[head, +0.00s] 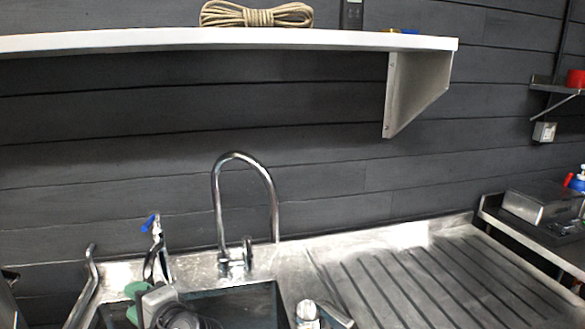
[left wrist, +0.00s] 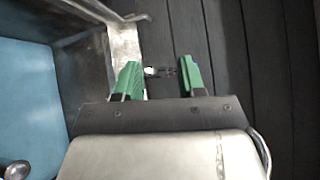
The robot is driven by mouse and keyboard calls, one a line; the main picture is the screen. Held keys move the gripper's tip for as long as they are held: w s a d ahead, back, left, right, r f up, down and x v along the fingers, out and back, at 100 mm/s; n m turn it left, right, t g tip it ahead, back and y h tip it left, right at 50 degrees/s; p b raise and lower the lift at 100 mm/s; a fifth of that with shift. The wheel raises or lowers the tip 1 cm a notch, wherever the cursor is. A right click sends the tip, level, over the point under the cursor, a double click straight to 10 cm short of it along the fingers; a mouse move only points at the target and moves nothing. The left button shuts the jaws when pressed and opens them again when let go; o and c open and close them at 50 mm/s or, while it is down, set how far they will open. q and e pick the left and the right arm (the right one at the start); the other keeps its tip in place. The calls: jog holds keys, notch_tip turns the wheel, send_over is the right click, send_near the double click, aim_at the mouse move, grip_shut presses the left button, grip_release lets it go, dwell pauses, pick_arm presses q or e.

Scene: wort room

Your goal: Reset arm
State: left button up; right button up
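My left gripper (head: 137,297) is low in the head view, in front of the sink's left part, with a green finger showing. In the left wrist view my left gripper (left wrist: 159,78) has its two green fingers spread apart with nothing held between them. A small tap with a blue handle (head: 149,222) stands behind it at the back edge of the sink.
A tall curved faucet (head: 245,156) rises behind the sink basin (head: 245,304). A ribbed steel drainboard (head: 440,285) lies to the right. A white shelf (head: 230,41) carrying coiled rope (head: 256,15) overhangs the sink. The drainboard is mostly clear.

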pick_arm(q)
jog(key=s+d+f+n+g+h, duration=0.1)
jog(key=s+f+n+h, duration=0.1)
jog(key=s+f+h, duration=0.35)
jog(key=s+d+f+n+g+h, duration=0.1)
jog(key=s+f+h, duration=0.1)
jog(key=s+f, duration=0.6)
jog(key=s+d+f+n+g+h, duration=0.2)
jog(key=s+d+f+h, duration=0.15)
jog(key=s, duration=0.35)
jog(key=s+d+f+n+g+h, duration=0.1)
jog(key=s+d+f+n+h, duration=0.2)
jog(key=s, duration=0.4)
notch_tip(320, 180, down, 28)
jog(key=s+m+g, duration=0.1)
jog(key=s+m, duration=0.1)
jog(key=s+a+f+g, duration=0.1)
jog(key=s+a+f, duration=0.2)
jog(key=s+f, duration=1.1)
jog(key=shift+s+g, duration=0.3)
jog(key=shift+s, duration=0.2)
jog(key=shift+f, duration=0.1)
